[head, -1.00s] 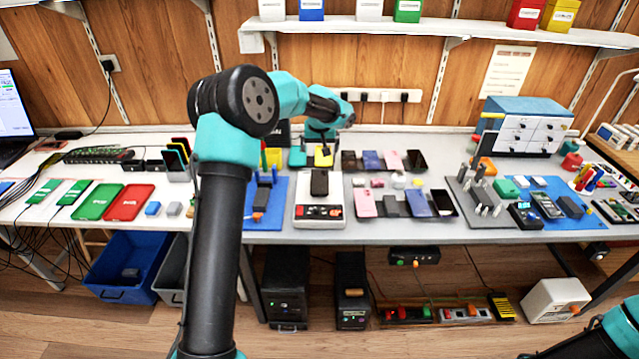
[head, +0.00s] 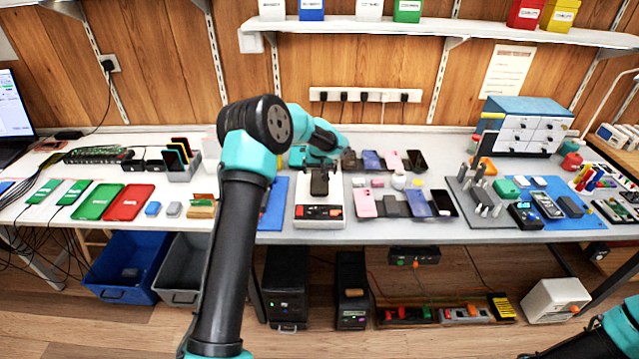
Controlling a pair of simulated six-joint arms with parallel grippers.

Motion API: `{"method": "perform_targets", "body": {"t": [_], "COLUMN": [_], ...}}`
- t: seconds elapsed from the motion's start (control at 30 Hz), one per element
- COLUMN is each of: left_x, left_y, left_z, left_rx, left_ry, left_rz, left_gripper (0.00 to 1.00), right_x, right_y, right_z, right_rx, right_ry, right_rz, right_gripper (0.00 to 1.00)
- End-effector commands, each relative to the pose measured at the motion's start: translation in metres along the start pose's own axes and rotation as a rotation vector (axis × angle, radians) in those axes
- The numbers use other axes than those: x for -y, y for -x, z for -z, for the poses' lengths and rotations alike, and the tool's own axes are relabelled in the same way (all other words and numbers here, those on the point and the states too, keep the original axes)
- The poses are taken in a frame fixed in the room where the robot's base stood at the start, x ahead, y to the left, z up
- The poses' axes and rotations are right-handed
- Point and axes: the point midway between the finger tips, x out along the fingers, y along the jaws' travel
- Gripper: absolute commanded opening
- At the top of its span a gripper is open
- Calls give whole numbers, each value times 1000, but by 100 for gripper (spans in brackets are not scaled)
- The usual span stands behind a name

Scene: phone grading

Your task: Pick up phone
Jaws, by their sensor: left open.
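A dark phone (head: 319,186) stands on or against a white test unit (head: 304,194) with a red and black front panel, in the middle of the table. My left gripper (head: 320,168) is open, directly over the upper end of this phone and partly covering it. I cannot tell whether the fingers touch it. Several other phones lie to the right, among them a pink one (head: 365,204), a blue one (head: 417,203) and a black one (head: 443,203). Of my right arm only a part shows at the bottom right; its gripper is out of view.
A blue mat (head: 274,208) lies left of the test unit, partly behind my left arm. A grey stand with metal posts (head: 480,198) and a blue-topped drawer box (head: 525,125) are at the right. Red (head: 129,202) and green (head: 98,202) slabs lie at the left.

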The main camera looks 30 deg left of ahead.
Motion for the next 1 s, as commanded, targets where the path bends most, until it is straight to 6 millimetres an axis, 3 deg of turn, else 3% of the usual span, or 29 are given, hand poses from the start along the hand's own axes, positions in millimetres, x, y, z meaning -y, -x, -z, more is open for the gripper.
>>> {"method": "perform_targets", "body": {"t": [0.27, 0.7, 1.0], "left_x": [0, 2, 1], "left_y": [-4, -51, -52], "left_z": [-1, -7, -7], "left_rx": [1, 0, 0], "left_ry": [0, -1, -1], "left_rz": [0, -1, -2], "left_gripper": [100, 100, 100], "right_x": [0, 0, 0], "right_y": [0, 0, 0], "right_z": [0, 0, 0], "right_rx": [0, 0, 0], "right_ry": [0, 0, 0], "right_rz": [0, 0, 0], "right_gripper": [100, 100, 100]}}
